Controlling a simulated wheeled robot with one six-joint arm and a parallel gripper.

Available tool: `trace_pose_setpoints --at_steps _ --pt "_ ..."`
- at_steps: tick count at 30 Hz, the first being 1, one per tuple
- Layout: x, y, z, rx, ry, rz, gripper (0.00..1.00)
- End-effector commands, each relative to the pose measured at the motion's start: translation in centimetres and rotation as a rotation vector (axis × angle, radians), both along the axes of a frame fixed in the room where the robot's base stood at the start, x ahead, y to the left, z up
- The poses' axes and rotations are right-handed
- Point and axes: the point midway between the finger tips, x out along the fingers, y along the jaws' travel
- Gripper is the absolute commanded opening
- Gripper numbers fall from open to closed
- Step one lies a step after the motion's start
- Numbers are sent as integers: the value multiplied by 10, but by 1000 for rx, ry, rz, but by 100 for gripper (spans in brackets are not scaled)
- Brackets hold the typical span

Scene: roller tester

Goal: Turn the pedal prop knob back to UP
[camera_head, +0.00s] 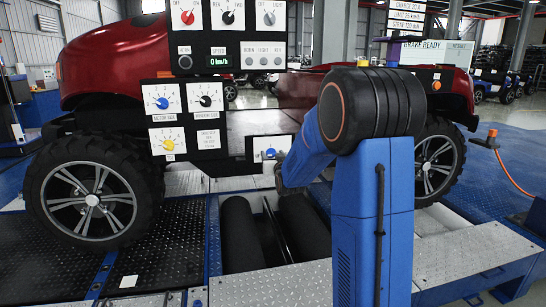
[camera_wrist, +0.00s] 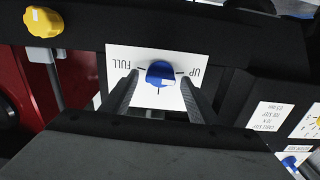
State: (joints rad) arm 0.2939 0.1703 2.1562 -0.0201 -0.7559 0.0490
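The pedal prop knob (camera_wrist: 160,74) is blue, on a white plate (camera_wrist: 122,56) whose words FULL and UP appear upside down in the wrist view. FULL is on the left and UP on the right. A small white mark shows on the knob's lower right; its exact setting is hard to tell. My gripper (camera_wrist: 160,78) is open, with one dark finger on each side of the knob and small gaps visible. In the head view the knob (camera_head: 270,153) sits low on the panel, and my arm hides most of the gripper.
A control panel (camera_head: 218,20) with several knobs and labels stands left of my arm. A red vehicle (camera_head: 100,70) with large black tyres is behind it. Black rollers (camera_head: 240,235) lie below. In the wrist view, a yellow knob (camera_wrist: 43,22) is at upper left and a black box (camera_wrist: 265,95) at right.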

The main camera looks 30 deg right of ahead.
Motion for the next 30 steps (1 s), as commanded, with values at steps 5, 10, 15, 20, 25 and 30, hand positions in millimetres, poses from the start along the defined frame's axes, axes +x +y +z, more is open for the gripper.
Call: trace_pose_setpoints --at_steps 5,10,15,20,25,30 --pt "0 0 0 0 0 0 13" --pt "0 0 0 -13 4 0 13" --pt "0 1 0 -109 31 0 14" --pt "0 1 0 -191 55 0 14" --pt "0 1 0 -217 62 0 14" --pt "0 1 0 -216 62 0 14"
